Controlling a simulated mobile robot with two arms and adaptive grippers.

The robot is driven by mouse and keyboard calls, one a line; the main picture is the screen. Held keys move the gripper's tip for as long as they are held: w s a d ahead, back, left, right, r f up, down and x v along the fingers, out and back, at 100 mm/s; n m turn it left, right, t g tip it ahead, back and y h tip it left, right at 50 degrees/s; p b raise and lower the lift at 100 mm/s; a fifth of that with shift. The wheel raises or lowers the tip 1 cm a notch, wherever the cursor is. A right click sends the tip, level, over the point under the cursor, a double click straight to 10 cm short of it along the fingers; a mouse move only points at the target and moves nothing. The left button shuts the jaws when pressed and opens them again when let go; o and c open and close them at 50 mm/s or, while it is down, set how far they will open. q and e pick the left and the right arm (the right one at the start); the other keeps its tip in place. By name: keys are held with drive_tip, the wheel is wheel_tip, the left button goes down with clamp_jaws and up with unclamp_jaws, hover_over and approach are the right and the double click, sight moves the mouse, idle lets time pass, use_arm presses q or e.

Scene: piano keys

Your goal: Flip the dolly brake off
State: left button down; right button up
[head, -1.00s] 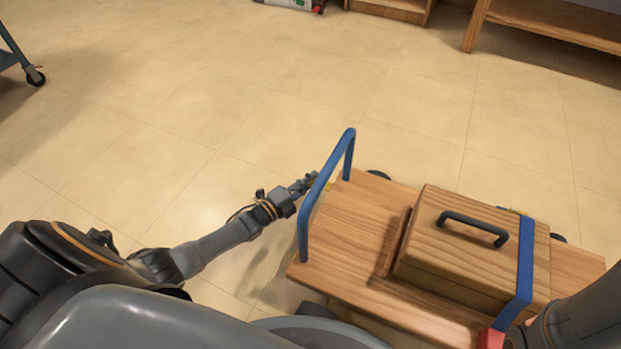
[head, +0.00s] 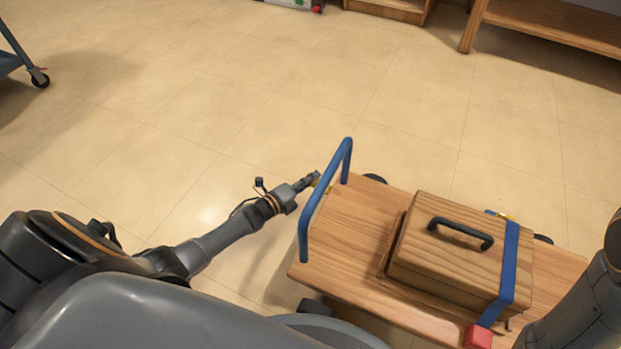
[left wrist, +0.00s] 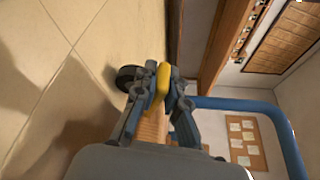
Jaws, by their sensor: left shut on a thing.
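The dolly (head: 345,235) is a wooden platform with a blue bar handle (head: 318,205) at its left end. My left gripper (head: 314,180) is at the outer side of that handle, low by the platform's end. In the left wrist view, my left gripper (left wrist: 160,88) has its fingers on either side of a yellow lever (left wrist: 163,74), which appears to be the brake, and is shut on it. A dark wheel (left wrist: 127,77) shows just beside the lever. My right arm reaches in at lower right in the head view; its gripper is out of frame.
A wooden box (head: 450,245) with a black handle is on the dolly, with a blue strap (head: 508,265) across it. A red block (head: 478,337) is at the dolly's near edge. A wheeled cart (head: 15,60) and wooden furniture (head: 560,28) stand farther off. Floor beyond is clear.

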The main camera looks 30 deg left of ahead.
use_arm(q)
drive_tip(key=c, duration=1.4)
unclamp_jaws()
drive_tip(key=shift+s, duration=0.1)
drive_tip(key=shift+s+a, duration=0.1)
drive_tip(key=shift+s, duration=0.1)
drive_tip(key=v, duration=1.1)
drive_tip(key=shift+s, duration=0.25)
drive_tip(key=shift+a, duration=0.1)
